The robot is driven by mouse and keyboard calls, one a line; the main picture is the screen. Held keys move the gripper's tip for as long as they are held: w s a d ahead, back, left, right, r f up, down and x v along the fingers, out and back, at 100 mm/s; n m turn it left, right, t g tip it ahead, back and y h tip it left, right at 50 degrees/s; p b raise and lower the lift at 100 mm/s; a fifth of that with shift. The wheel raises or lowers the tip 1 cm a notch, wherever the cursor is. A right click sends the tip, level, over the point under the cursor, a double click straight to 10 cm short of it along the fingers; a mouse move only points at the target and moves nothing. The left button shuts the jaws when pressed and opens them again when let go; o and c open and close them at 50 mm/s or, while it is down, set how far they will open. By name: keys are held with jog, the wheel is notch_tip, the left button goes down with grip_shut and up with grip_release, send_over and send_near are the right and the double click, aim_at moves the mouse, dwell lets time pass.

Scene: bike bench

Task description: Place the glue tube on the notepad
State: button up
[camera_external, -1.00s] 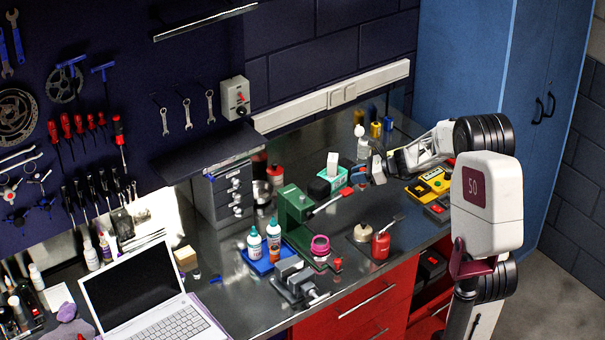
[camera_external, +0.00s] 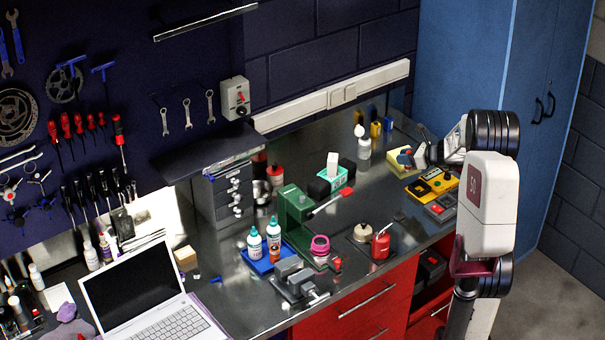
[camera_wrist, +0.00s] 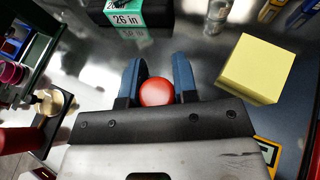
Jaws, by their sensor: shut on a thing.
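The notepad is a thick pale yellow block (camera_wrist: 250,68) on the bench, right of my fingers in the wrist view. In the external view the notepad (camera_external: 397,160) is near the back right of the bench, partly behind my gripper (camera_external: 419,155). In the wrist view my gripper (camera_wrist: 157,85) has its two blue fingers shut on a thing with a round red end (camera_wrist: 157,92). I take it for the glue tube; the rest of it is hidden. The held thing is beside the notepad in the wrist view, not over it.
A black and green box (camera_external: 331,180) stands left of my gripper. A white-topped bottle (camera_external: 363,142) stands behind. A yellow device (camera_external: 432,184) lies in front of the notepad. A red can (camera_external: 381,244) stands near the front edge. Bare bench lies between the box and the notepad.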

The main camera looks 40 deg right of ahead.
jog(key=d, duration=0.3)
jog(key=shift+s+d+f+m+t+h, duration=0.15)
jog(key=shift+s+d+m+t+h, duration=0.15)
jog(key=shift+s+d+m+h, duration=0.1)
jog(key=shift+w, duration=0.1)
jog(key=w+d, duration=0.4)
jog(key=w, duration=0.3)
jog(key=w+d+f, duration=0.1)
jog(key=w+d, duration=0.3)
jog(key=w, duration=0.2)
jog(key=shift+w+f, duration=0.25)
jog(key=shift+w, duration=0.1)
jog(key=shift+f, duration=0.15)
jog(key=shift+f, duration=1.6)
jog(key=shift+f, duration=0.15)
jog(key=o, duration=0.9)
